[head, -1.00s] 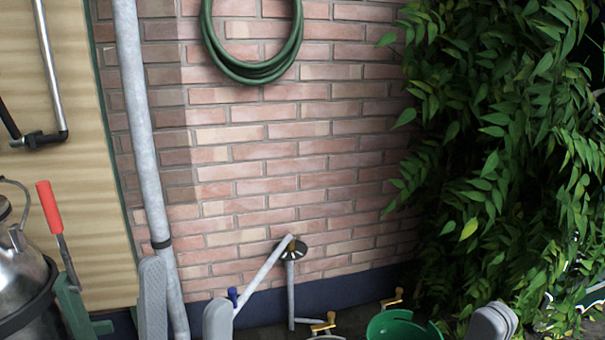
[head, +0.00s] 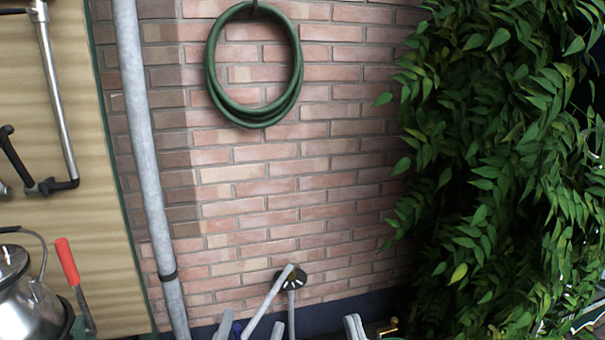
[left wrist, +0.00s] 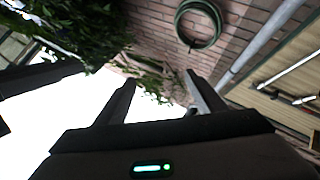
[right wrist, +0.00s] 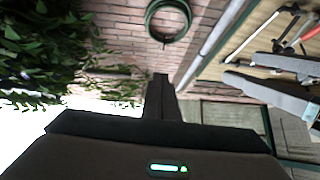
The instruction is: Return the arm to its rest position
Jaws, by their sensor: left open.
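Only the grey finger tips of both my grippers show at the bottom edge of the head view. My left gripper (head: 252,328) has its two fingers apart. In the left wrist view its dark fingers (left wrist: 158,88) are spread, with nothing visible between them. My right gripper (head: 355,326) has its fingers side by side. In the right wrist view they meet at the middle (right wrist: 160,80), with nothing seen in them. The arms themselves are mostly below the head view.
A brick wall (head: 330,160) with a coiled green hose (head: 213,75) stands ahead. A pale pipe (head: 145,150) runs down at left, beside a tan panel (head: 60,215). Dense leaves (head: 490,170) fill the right.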

